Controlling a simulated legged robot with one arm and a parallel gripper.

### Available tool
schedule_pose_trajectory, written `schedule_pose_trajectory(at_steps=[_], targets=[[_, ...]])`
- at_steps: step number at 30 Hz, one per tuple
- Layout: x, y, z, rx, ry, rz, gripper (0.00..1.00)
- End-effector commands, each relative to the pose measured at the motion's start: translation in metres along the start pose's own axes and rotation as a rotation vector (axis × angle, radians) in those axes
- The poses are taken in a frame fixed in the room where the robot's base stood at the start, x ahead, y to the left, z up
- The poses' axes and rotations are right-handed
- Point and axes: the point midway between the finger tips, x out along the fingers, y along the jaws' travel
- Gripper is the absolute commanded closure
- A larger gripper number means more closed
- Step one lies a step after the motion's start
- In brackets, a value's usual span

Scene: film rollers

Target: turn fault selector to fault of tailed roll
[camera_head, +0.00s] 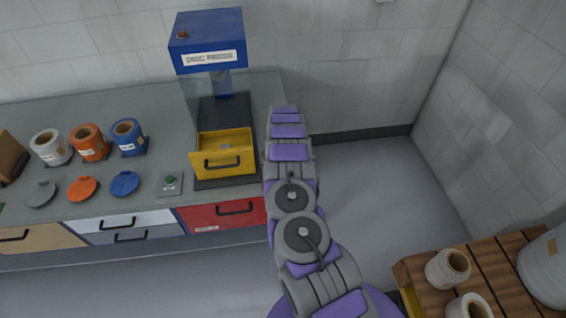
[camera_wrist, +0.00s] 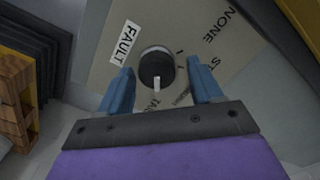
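In the wrist view, the fault selector (camera_wrist: 154,66) is a round dark knob with a light pointer mark on a beige panel (camera_wrist: 184,24). The mark points toward the bottom of the picture. A "FAULT" label (camera_wrist: 125,42) is at its left and "NONE" (camera_wrist: 222,27) at the upper right. Other printed words at right and below are partly covered by my fingers; I cannot read the full set. My gripper (camera_wrist: 160,69) is open, its two blue fingertips on either side of the knob, with gaps visible. In the head view my arm hides the selector and my gripper.
In the head view, a blue press (camera_head: 209,45) with a yellow drawer (camera_head: 226,153) stands on the counter (camera_head: 160,105). White (camera_head: 51,148), orange (camera_head: 90,143) and blue (camera_head: 128,137) rolls stand left. A wooden pallet (camera_head: 420,283) with pale rolls is lower right.

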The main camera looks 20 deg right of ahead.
Motion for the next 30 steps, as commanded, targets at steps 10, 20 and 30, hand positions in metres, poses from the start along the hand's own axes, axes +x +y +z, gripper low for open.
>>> schedule_pose_trajectory(at_steps=[10, 20, 30], targets=[[-0.002, 0.001, 0.001, 0.0, -0.002, 0.003, 0.31], [-0.055, 0.0, 0.001, 0.0, -0.003, 0.001, 0.31], [-0.131, -0.001, -0.001, -0.001, -0.001, -0.001, 0.31]])
